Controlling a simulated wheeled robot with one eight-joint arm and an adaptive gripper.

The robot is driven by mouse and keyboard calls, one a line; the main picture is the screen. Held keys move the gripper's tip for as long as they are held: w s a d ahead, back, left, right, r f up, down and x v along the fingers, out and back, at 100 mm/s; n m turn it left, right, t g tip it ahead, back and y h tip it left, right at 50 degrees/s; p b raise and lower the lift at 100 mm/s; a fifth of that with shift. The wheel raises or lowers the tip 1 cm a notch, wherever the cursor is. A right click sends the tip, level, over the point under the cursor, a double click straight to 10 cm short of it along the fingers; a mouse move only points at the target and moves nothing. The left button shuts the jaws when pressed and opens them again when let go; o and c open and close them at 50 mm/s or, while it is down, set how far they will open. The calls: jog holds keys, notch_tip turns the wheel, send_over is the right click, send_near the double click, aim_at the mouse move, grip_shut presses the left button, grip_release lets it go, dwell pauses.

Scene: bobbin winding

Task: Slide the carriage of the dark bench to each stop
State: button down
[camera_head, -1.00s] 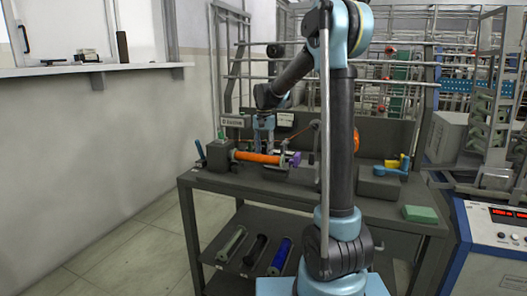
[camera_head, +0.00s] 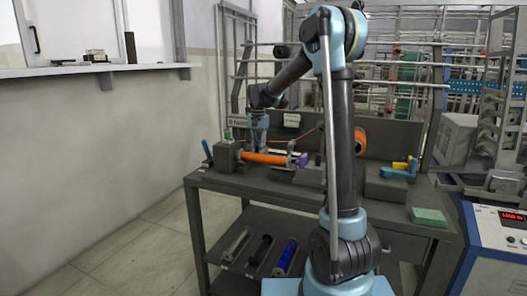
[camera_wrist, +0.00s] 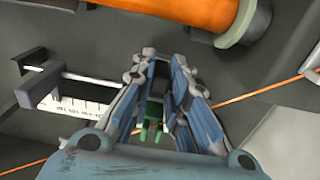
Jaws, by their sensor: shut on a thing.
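The dark bench (camera_head: 320,205) stands in front of me. An orange bobbin (camera_head: 265,158) lies across a winder on its left half and shows at the top of the wrist view (camera_wrist: 190,12). My gripper (camera_head: 259,148) points down just behind the bobbin. In the wrist view, my gripper (camera_wrist: 170,68) is shut, with a green piece (camera_wrist: 152,120) between its fingers. This looks like part of the carriage, most of which is hidden. A white scale with marks (camera_wrist: 85,107) lies to the left of the fingers. An orange thread (camera_wrist: 275,86) runs past them.
An orange spool (camera_head: 360,141) stands at the back, behind my arm. A purple part (camera_head: 302,160) sits at the bobbin's right end. A blue and yellow device (camera_head: 400,170) and a green block (camera_head: 428,216) are at right. Several rollers (camera_head: 262,250) lie on the lower shelf.

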jog(key=c, duration=1.6)
grip_release()
jog(key=shift+o, duration=0.2)
notch_tip(320, 180, up, 12)
jog(key=shift+f, duration=0.1)
